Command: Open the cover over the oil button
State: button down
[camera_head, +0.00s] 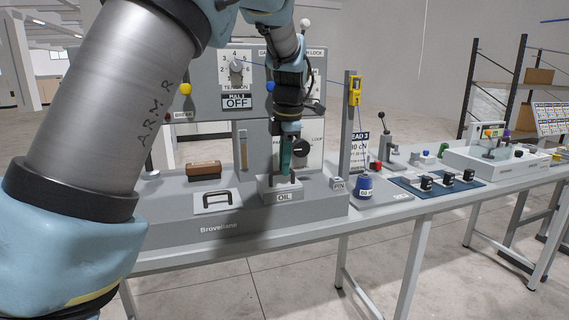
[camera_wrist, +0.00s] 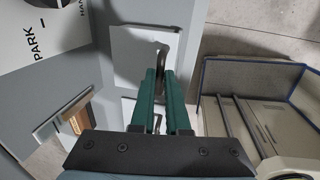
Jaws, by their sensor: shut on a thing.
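The oil station, a grey box marked OIL (camera_head: 284,197), stands at the right end of the grey machine base. My gripper (camera_head: 286,174) points down at its top, with green fingers close together. In the wrist view the fingertips (camera_wrist: 164,70) are shut on a small dark tab or handle (camera_wrist: 163,52) over a pale plate (camera_wrist: 129,48), which looks like the cover. My fingers hide part of the cover, and I cannot tell how far it is tilted. The oil button does not show.
A brown-handled block (camera_head: 204,170) and a plate with a black handle (camera_head: 214,199) sit to the left. A PIN block (camera_head: 338,184), a yellow-clipped post (camera_head: 354,120) and a blue spool (camera_head: 365,186) stand to the right. The dial panel (camera_head: 236,75) rises behind.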

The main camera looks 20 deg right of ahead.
aim_at(279, 180)
jog(key=shift+r, duration=0.15)
jog(key=w+r+g+p, duration=0.1)
jog(key=r+p, duration=0.1)
jog(key=p, duration=0.3)
jog(key=shift+w+p, duration=0.15)
jog(key=shift+p, duration=0.15)
jog(key=p, duration=0.1)
jog(key=w+r+p, duration=0.1)
jog(key=shift+w+d+r+p, duration=0.15)
jog(key=shift+w+p, duration=0.15)
jog(key=shift+p, duration=0.05)
jog(key=shift+w+d+r+p, duration=0.1)
jog(key=shift+w+r+p, duration=0.05)
jog(key=shift+w+p, duration=0.5)
jog(key=shift+w+r+p, duration=0.1)
jog(key=shift+w+p, duration=0.3)
jog(key=shift+w, duration=0.45)
jog(key=c, duration=1.2)
grip_release()
jog(key=shift+w+f, duration=0.1)
jog(key=shift+o, duration=1.4)
jog(key=shift+d+r, duration=0.1)
jog(key=shift+r, duration=0.1)
